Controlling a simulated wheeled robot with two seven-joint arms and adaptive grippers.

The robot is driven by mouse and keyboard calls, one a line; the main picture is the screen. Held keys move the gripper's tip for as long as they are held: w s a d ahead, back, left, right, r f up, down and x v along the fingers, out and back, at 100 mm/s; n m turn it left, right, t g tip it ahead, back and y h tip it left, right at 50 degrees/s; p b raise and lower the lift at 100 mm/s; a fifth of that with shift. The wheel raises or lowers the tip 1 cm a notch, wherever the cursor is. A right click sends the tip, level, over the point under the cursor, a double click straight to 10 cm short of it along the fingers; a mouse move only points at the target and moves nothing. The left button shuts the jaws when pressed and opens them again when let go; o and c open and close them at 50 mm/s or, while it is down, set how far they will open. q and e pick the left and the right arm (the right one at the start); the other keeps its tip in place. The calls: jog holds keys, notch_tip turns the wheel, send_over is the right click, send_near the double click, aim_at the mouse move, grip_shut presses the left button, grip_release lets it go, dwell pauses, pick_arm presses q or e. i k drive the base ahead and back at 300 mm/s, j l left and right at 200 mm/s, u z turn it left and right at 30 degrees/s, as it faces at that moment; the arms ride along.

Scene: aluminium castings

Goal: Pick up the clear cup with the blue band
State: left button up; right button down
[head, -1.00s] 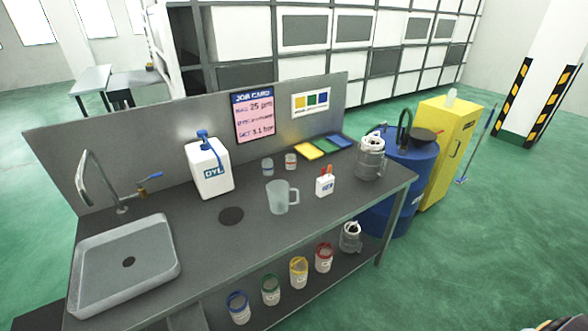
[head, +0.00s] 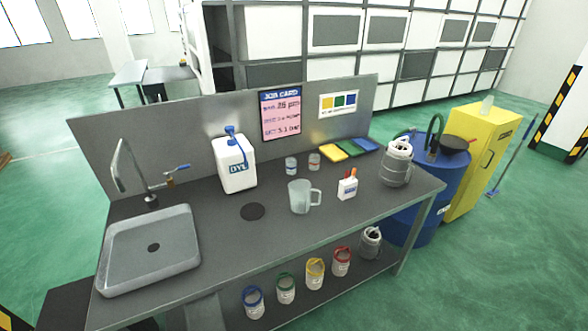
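A small clear cup with a blue band (head: 291,165) stands upright on the grey bench, towards the back, in the head view. Close to its right stands a similar small clear cup with a reddish band (head: 314,161); the two look apart. The bands are small in this view. Neither of my grippers is in view.
A clear jug (head: 299,197) stands in front of the cups, with a marker holder (head: 347,188) to its right. A white DYL container (head: 235,164) stands left, a metal canister (head: 396,164) right. Coloured cloths (head: 349,147) lie behind. A sink (head: 150,250) fills the bench's left end.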

aim_at(291, 166)
jog(key=i+l, duration=0.25)
jog(key=i+l+u, duration=0.1)
jog(key=l, duration=0.4)
jog(key=i+l, duration=0.55)
jog(key=l, duration=0.2)
jog(key=i+l+u, duration=0.1)
jog(key=l, duration=0.3)
jog(key=i+l, duration=0.5)
jog(key=l, duration=0.3)
jog(key=i+l+u, duration=0.1)
jog(key=l, duration=0.3)
jog(key=i, duration=0.1)
